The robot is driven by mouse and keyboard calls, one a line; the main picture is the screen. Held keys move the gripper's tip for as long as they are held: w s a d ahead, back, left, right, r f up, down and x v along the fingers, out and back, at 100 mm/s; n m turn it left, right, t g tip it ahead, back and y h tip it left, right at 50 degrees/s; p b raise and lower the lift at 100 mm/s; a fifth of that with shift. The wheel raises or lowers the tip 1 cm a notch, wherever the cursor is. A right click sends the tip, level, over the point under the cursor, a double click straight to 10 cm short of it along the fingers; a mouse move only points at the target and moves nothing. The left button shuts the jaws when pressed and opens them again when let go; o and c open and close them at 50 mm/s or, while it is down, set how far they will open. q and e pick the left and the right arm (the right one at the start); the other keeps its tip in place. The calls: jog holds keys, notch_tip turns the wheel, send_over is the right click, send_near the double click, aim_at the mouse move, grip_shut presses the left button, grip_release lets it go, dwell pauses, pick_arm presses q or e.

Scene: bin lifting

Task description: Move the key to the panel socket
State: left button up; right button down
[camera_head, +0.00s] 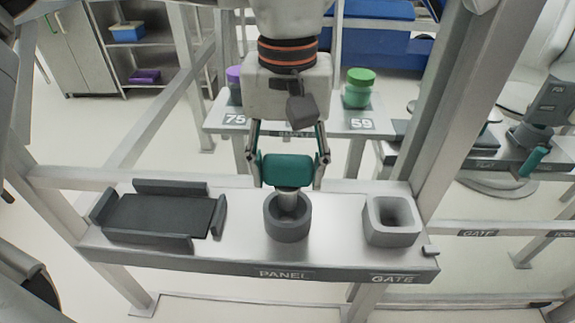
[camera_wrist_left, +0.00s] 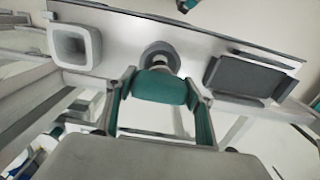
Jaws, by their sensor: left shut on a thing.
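The key has a teal barrel-shaped handle (camera_head: 287,170) and a grey shaft pointing down. My left gripper (camera_head: 289,160) is shut on the handle, one finger at each end. The panel socket (camera_head: 287,225) is a round dark grey ring on the shelf, above the PANEL label. The key stands about upright over it, and the shaft's lower end shows within the ring's opening. How deep it sits I cannot tell. In the left wrist view the handle (camera_wrist_left: 160,87) is between the fingers and partly covers the socket ring (camera_wrist_left: 158,52).
A square grey gate socket (camera_head: 391,222) stands right of the ring. A dark tray (camera_head: 160,216) with raised edges lies to the left. Metal posts flank the shelf. Behind is a table (camera_head: 312,116) with a green-lidded jar (camera_head: 358,88).

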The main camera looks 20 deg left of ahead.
aim_at(288, 190)
pick_arm(q)
jog(key=shift+f, duration=0.85)
pick_arm(e)
jog(key=shift+s+f, duration=0.1)
jog(key=shift+f, duration=0.1)
dwell(0.4)
